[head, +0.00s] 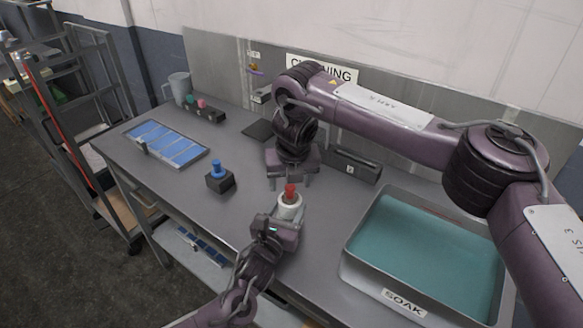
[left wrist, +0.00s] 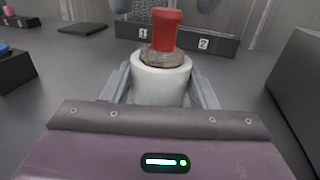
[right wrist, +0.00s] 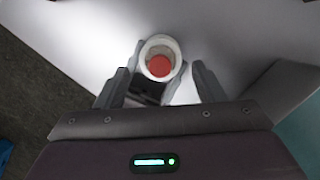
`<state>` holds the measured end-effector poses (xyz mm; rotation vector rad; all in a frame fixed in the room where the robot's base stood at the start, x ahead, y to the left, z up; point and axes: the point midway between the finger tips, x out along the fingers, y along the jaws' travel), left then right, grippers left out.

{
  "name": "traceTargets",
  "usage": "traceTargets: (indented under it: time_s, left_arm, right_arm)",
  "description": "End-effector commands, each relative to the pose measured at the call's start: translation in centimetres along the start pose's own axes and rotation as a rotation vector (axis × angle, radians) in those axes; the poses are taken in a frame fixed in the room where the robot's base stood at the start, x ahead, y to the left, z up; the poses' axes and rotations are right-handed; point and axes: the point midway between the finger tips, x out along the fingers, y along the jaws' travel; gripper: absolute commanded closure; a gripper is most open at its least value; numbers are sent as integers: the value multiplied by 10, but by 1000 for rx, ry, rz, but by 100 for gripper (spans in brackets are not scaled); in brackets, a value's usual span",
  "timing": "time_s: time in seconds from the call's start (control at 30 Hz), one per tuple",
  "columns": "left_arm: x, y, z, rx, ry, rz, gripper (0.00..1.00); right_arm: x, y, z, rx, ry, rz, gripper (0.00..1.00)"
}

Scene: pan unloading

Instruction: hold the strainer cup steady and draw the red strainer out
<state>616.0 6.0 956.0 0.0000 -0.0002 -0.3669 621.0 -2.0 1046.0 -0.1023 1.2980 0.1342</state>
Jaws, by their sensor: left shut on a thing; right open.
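The white strainer cup (head: 290,210) stands upright near the front edge of the grey table; it also shows in the left wrist view (left wrist: 160,85). The red strainer (left wrist: 166,30) sticks up from its top, above a brownish ring, and appears from above in the right wrist view (right wrist: 159,66). My left gripper (head: 284,217) is shut on the cup, one finger on each side. My right gripper (head: 291,182) points down just above the red strainer, open and empty. In the right wrist view its fingers (right wrist: 164,80) are apart, with the strainer seen beyond the gap between them.
A basin marked SOAK (head: 404,303) with teal liquid stands to the right. A dark numbered rack (head: 355,168) is behind. To the left are a black block with a blue knob (head: 217,172), a blue-celled tray (head: 205,156) and a grey pitcher (head: 178,87).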

Motion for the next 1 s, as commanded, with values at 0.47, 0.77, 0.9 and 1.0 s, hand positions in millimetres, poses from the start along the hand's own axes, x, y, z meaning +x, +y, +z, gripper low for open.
traceTargets:
  time_s: [0.47,0.77,0.9,1.0]
  left_arm:
    - [0,0,-1,0,1,0,74]
    - [0,0,-1,1,1,0,74]
    - [0,0,-1,1,1,0,74]
    - [0,0,-1,1,2,0,74]
  right_arm:
    - [39,0,0,0,-1,0,37]
    - [39,0,0,0,-1,1,53]
    - [39,0,0,0,-1,1,71]
    - [39,0,0,0,-1,1,84]
